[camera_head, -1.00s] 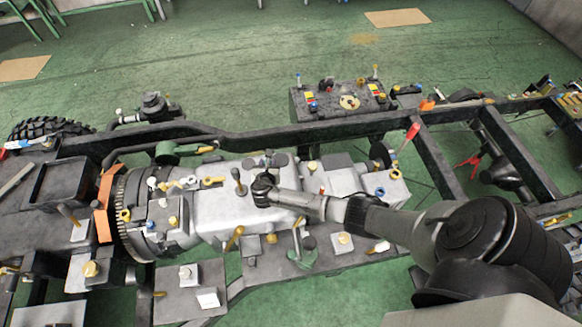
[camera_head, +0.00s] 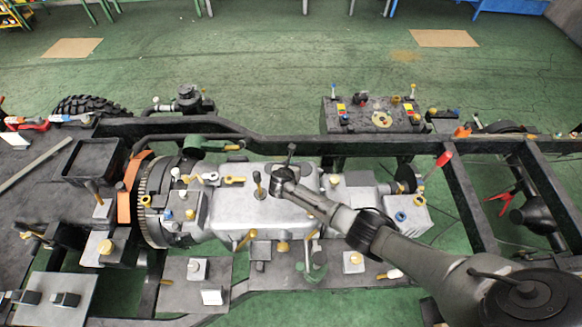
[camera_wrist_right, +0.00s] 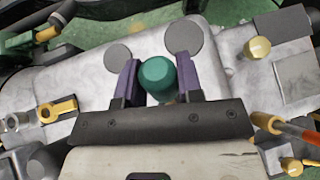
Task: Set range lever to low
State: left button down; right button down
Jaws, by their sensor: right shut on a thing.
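My right gripper (camera_wrist_right: 157,82) has its two purple fingers on either side of a green round knob (camera_wrist_right: 157,74) and is shut on it. The knob stands over the light grey gearbox housing (camera_wrist_right: 90,75); its shaft below is mostly hidden. In the head view my right gripper (camera_head: 283,180) is at the top of the gearbox housing (camera_head: 230,212), and the knob cannot be made out there. Another lever with a dark knob (camera_head: 258,184) stands just left of the gripper. I see no label telling which lever is the range lever. My left gripper is not in view.
Two flat grey discs (camera_wrist_right: 183,38) lie beyond the fingers in the wrist view. Yellow bolts and fittings (camera_wrist_right: 57,110) sit around the housing. A dark chassis rail (camera_head: 300,146) runs behind it, with a battery box (camera_head: 372,115) beyond. An orange-handled tool (camera_wrist_right: 295,132) is at right.

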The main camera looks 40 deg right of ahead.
jog(key=c, duration=0.8)
grip_release()
jog(key=shift+f, duration=0.1)
jog(key=shift+s+a+r, duration=0.1)
jog(key=shift+a+r, duration=0.1)
jog(key=shift+r, duration=0.1)
jog(key=shift+p+v, duration=0.95)
jog(key=shift+v, duration=5.55)
